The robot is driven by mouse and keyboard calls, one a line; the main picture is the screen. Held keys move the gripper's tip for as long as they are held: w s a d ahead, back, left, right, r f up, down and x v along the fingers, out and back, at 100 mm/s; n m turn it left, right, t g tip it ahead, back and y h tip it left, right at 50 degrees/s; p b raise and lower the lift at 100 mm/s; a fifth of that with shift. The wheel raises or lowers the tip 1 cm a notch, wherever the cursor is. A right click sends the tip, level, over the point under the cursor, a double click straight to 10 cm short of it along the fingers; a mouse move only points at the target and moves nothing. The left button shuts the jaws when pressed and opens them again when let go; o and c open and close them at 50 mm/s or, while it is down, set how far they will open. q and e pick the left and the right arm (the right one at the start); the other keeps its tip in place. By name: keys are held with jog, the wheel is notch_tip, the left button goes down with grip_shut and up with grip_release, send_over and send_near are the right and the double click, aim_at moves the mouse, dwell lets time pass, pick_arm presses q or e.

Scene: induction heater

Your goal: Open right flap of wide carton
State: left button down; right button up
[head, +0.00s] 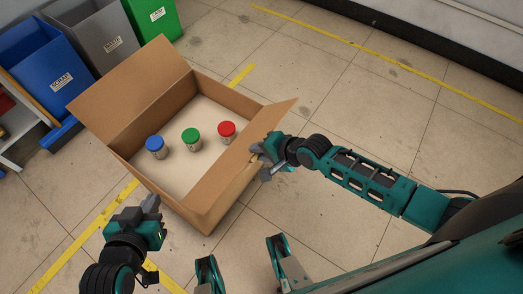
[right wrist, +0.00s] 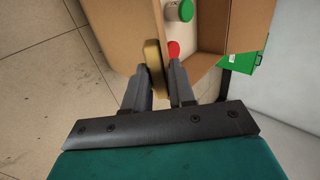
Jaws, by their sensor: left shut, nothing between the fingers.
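The wide carton (head: 209,211) stands open on the floor, with its large far-left flap (head: 131,88) raised and leaning outward. A right-hand flap (head: 279,113) sticks out beside the right wall. My right gripper (head: 264,163) is at the carton's right side. In the right wrist view, the fingers of my right gripper (right wrist: 161,72) stand on either side of a tan piece (right wrist: 154,66) at the cardboard edge; whether they press on it is unclear. My left gripper (head: 153,203) is shut and empty, near the carton's lower left corner.
Jars with blue (head: 154,143), green (head: 191,135) and red (head: 227,129) lids stand inside the carton. Blue (head: 48,73), grey (head: 100,38) and green (head: 151,16) bins stand at the upper left. The floor right of the carton is clear beyond my arm.

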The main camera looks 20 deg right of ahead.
jog(key=shift+s+d+f, duration=0.1)
jog(key=shift+s+f, duration=0.05)
jog(key=shift+f, duration=0.05)
grip_shut()
